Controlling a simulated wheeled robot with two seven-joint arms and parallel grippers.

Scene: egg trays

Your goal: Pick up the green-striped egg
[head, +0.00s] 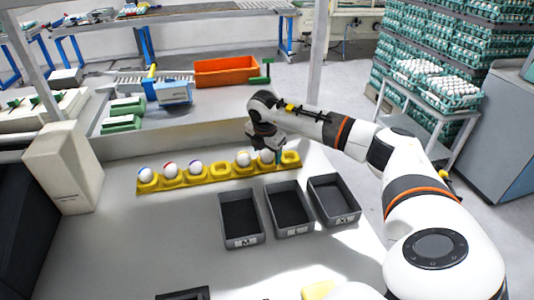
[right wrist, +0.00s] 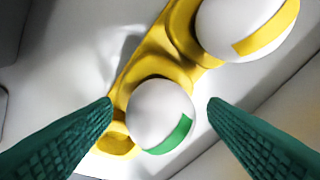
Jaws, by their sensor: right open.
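The green-striped egg (right wrist: 160,112) is white with a green band. It sits in the yellow egg tray (right wrist: 150,62), near the tray's right end in the head view, where my gripper partly covers it. My right gripper (right wrist: 161,104) is open above it, its green ridged fingers on either side of the egg with gaps. In the head view the right gripper (head: 267,152) hangs over the tray (head: 207,182). A yellow-striped egg (right wrist: 240,22) sits in the cup beside it. My left gripper is out of view.
Three white eggs with coloured bands, one of them red-striped (head: 170,170), fill the tray's left cups. Three empty dark bins, the nearest-left one (head: 241,242) among them, stand in front. An orange crate (head: 226,71) is farther back.

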